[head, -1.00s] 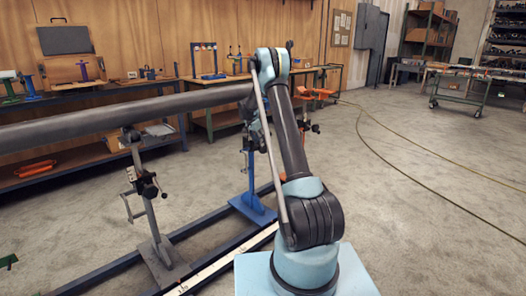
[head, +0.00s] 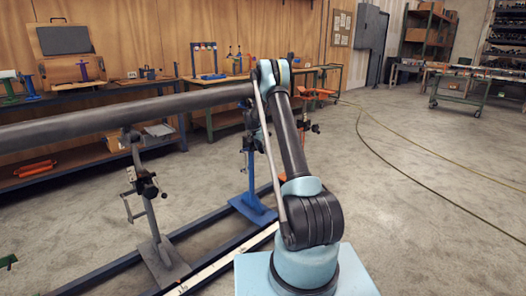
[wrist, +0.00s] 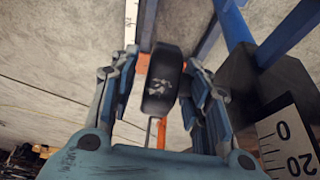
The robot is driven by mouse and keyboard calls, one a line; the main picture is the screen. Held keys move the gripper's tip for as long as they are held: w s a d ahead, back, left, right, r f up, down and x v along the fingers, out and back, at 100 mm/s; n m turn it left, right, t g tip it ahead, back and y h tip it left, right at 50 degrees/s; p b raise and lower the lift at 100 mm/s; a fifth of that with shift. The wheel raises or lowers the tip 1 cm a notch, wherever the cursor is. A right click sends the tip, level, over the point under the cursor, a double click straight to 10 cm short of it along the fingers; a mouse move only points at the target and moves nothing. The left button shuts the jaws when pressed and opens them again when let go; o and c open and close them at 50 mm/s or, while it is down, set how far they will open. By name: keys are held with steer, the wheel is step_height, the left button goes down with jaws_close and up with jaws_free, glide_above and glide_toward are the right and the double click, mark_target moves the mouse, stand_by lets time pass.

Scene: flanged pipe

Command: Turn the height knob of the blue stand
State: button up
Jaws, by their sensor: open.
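The blue stand (head: 252,185) stands on the dark rail frame, under the right part of the long grey pipe (head: 130,115). My arm partly hides it in the head view. In the wrist view its blue post (wrist: 232,22) is at upper right. A black knob (wrist: 160,85) with worn pale marks is in the middle of the wrist view. My gripper (wrist: 160,62) is open, with one finger on each side of this knob. Narrow gaps seem to show beside it; contact is hard to tell. In the head view my gripper is hidden behind my arm.
A grey stand (head: 150,205) supports the pipe further left. A scale plate (wrist: 287,140) marked 0 and 20 is close to the right finger. Workbenches (head: 225,112) line the wooden wall. The floor at right is open, with a cable (head: 400,160) across it.

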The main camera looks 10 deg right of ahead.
jaws_close()
steer(key=shift+a+t+h, duration=0.2)
steer(key=shift+t+h, duration=0.7)
steer(key=shift+h, duration=0.3)
steer(key=t+h, duration=0.2)
steer(key=shift+s+a+f+h, duration=0.1)
steer(key=shift+h, duration=0.3)
steer(key=t+h, duration=0.2)
steer(key=h, duration=0.1)
steer(key=shift+t+h, duration=0.4)
steer(key=shift+a, duration=0.1)
